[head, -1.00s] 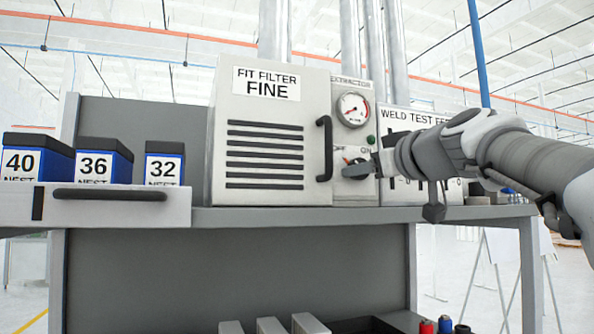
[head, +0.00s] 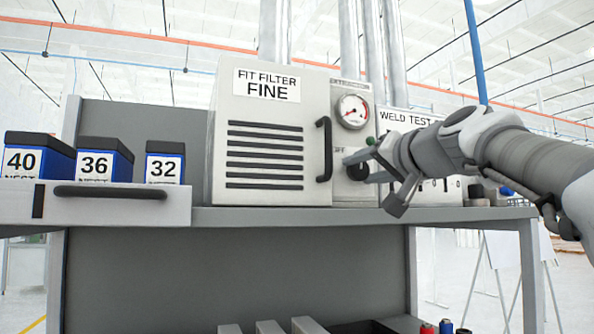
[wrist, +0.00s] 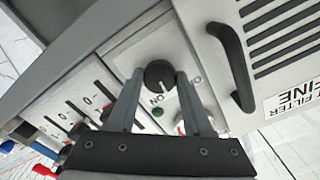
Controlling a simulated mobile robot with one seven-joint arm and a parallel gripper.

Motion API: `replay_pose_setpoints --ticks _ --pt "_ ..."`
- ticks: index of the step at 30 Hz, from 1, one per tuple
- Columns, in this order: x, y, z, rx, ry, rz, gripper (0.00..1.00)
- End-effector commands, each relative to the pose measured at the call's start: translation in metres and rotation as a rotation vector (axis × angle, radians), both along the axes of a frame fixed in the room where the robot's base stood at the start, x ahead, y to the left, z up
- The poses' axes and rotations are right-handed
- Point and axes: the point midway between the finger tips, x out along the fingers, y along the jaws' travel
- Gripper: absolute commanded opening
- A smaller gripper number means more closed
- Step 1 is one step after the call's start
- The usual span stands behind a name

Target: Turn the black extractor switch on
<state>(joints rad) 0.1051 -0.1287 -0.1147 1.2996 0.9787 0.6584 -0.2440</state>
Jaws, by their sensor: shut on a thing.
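The black extractor switch (head: 357,156) is a round knob on the pale front panel, below the gauge. It shows clearly in the wrist view (wrist: 158,73), with an ON label beside it. My gripper (wrist: 160,78) has one finger on each side of the knob and is shut on it. In the head view my gripper (head: 376,163) reaches the knob from the right. The OFF label (head: 338,149) shows at the knob's upper left; the ON label is hidden there by my gripper.
A round gauge (head: 353,111) sits above the switch. A black handle (head: 324,149) on the filter door (head: 264,183) stands close to the left. A weld test panel (head: 402,121) is behind my arm at the right. A green lamp (wrist: 157,113) lies near the knob.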

Motion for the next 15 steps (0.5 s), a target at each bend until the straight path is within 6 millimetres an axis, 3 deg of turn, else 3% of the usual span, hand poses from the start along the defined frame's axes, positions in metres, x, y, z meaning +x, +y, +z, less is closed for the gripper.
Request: replay_pose_setpoints --ticks 15 --pt "-0.0003 0.0008 0.0005 0.438 0.145 0.002 0.0"
